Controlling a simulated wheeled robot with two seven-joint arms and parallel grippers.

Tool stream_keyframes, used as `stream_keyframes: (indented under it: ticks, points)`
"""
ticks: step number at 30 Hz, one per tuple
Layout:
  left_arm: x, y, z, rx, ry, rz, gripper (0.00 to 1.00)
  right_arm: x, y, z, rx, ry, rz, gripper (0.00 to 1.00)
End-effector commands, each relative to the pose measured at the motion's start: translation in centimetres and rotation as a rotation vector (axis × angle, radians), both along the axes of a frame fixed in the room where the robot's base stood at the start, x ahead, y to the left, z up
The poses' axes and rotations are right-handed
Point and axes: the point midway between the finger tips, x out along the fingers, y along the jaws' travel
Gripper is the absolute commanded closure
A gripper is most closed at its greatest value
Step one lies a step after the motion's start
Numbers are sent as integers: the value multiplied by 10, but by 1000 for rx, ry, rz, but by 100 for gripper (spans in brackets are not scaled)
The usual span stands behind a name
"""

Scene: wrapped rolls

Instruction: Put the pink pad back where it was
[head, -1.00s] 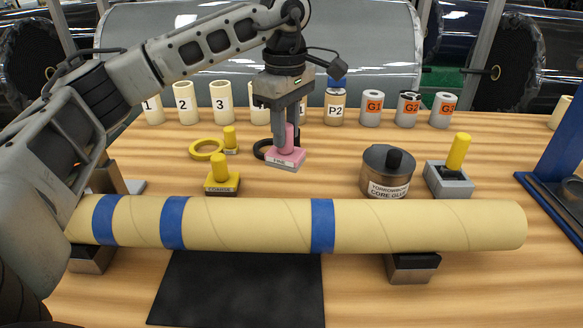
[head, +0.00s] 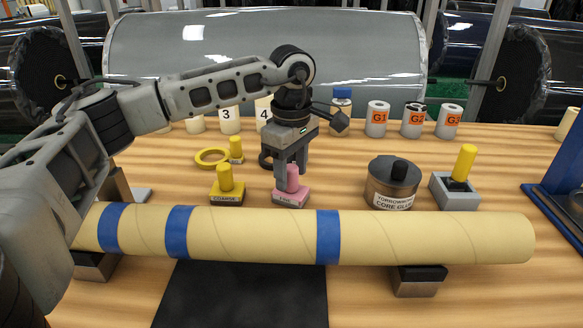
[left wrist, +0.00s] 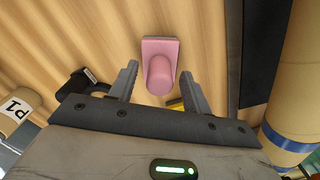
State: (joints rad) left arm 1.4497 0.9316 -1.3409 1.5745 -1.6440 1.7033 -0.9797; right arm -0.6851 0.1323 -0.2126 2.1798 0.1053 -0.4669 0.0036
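The pink pad (head: 291,199), a pink block with an upright handle and a white label, stands upright on the wooden table, right of the yellow pad labelled COARSE (head: 226,195). In the left wrist view the pink pad (left wrist: 159,66) lies just beyond the fingertips. My left gripper (head: 291,168) points down over the handle. In the left wrist view its fingers (left wrist: 158,82) are spread, with gaps on both sides of the handle. My right gripper is out of view.
A long cardboard tube (head: 430,236) with blue bands lies in front of the pads. A glue tin (head: 391,186) and a grey block with a yellow handle (head: 455,188) stand to the right. A yellow ring (head: 211,157) lies behind; labelled rolls (head: 377,119) stand at the back.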

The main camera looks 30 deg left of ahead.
Motion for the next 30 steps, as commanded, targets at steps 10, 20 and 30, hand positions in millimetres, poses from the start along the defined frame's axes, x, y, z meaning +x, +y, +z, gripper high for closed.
stream_keyframes:
  ticks: [10, 20, 30]
  points:
    - [0, 0, 6, 0, -1, 0, 52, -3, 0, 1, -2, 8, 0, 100]
    - [1, -1, 66, -1, -5, 0, 52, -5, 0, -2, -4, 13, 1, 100]
    - [1, -1, 118, 0, -1, -1, 52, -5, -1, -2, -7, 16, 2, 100]
